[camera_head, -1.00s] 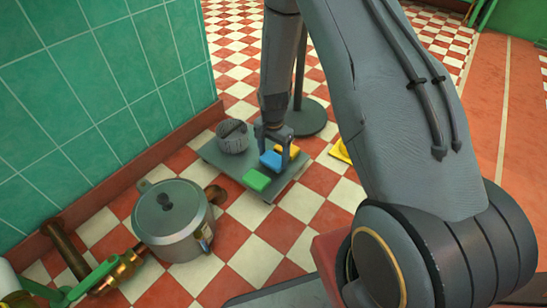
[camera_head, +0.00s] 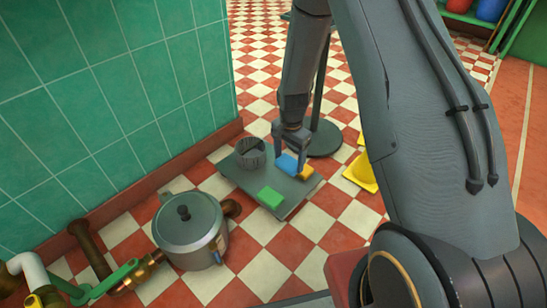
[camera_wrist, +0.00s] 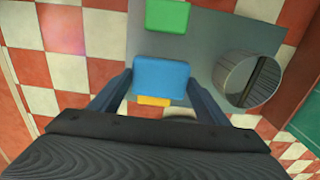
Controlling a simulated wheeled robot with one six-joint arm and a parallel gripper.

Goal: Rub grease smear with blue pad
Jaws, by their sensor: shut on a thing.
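The blue pad (camera_head: 288,163) is held between the two fingers of my gripper (camera_head: 291,158), just above a grey tray (camera_head: 228,171) on the floor. In the wrist view the blue pad (camera_wrist: 161,77) fills the space between the fingertips. A green pad (camera_head: 270,197) and a partly hidden orange pad (camera_head: 307,172) lie on the tray; a bit of the orange pad (camera_wrist: 153,100) shows below the blue one in the wrist view. A grey lidded kettle (camera_head: 192,232) stands left of the tray. I cannot make out a grease smear.
A grey cylindrical container (camera_head: 251,153) stands on the tray's far left. A round dark stand base (camera_head: 324,138) is behind the tray, and a yellow object (camera_head: 361,172) is at its right. Pipes (camera_head: 92,250) and the green tiled wall (camera_head: 110,110) bound the left.

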